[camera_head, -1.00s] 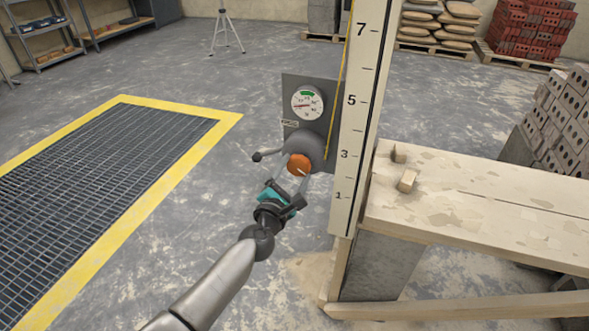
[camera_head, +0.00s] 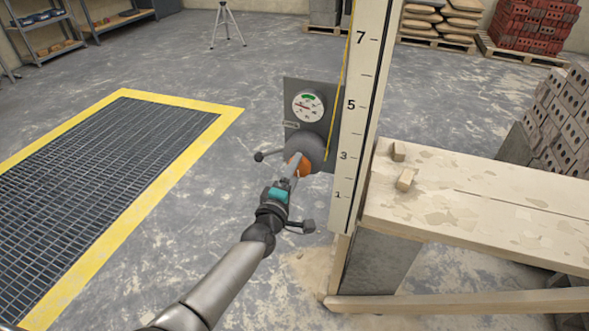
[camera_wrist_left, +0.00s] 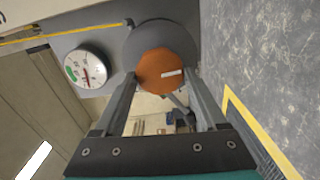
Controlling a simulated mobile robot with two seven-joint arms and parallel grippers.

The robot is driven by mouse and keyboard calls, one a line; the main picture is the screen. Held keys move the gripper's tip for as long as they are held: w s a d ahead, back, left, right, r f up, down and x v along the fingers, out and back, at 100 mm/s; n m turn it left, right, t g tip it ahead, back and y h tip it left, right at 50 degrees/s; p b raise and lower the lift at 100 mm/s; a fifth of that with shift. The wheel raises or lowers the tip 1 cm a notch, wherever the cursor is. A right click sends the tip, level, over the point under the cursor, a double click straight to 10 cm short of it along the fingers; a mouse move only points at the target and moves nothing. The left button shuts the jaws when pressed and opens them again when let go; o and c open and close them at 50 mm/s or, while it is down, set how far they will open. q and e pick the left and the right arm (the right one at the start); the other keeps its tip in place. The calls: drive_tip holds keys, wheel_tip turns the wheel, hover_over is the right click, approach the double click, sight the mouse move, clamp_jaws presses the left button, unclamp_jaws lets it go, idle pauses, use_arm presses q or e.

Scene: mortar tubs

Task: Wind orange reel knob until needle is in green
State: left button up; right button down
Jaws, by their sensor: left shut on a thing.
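The orange reel knob (camera_head: 305,168) sits on a round grey reel housing (camera_head: 311,149) on a grey plate. It shows as an orange faceted disc with a white mark in the left wrist view (camera_wrist_left: 160,75). My left gripper (camera_head: 296,165) is shut on the knob, one finger on each side, and partly hides it in the head view. The round white gauge (camera_head: 308,107) is above the reel, with a green band at its top. Its red needle points left, outside the green. The gauge also shows in the left wrist view (camera_wrist_left: 86,67). My right gripper is not in view.
A black-knobbed lever (camera_head: 259,157) sticks out left of the reel. A tall numbered board (camera_head: 352,150) with a yellow line stands just right of it. A wooden bench (camera_head: 470,215) with two small blocks is at the right. Open floor and a yellow-edged grate (camera_head: 110,165) lie left.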

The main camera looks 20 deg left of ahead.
use_arm(q)
drive_tip(key=m+p, duration=0.1)
drive_tip(key=m, duration=0.3)
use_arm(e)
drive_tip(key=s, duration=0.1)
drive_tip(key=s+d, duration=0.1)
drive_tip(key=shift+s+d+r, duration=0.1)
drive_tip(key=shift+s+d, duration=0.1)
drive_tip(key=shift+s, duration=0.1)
use_arm(q)
drive_tip(key=shift+m, duration=0.3)
drive_tip(key=o, duration=1.3)
drive_tip(key=shift+r, duration=0.1)
drive_tip(key=shift+s, duration=0.1)
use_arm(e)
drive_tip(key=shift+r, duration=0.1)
use_arm(q)
drive_tip(key=shift+s+a+p, duration=0.15)
drive_tip(key=shift+s+p, duration=1.05)
drive_tip(key=shift+s, duration=2.6)
drive_tip(key=shift+s+a+p, duration=0.1)
drive_tip(key=shift+s+p, duration=1.05)
drive_tip(key=shift+s, duration=2.6)
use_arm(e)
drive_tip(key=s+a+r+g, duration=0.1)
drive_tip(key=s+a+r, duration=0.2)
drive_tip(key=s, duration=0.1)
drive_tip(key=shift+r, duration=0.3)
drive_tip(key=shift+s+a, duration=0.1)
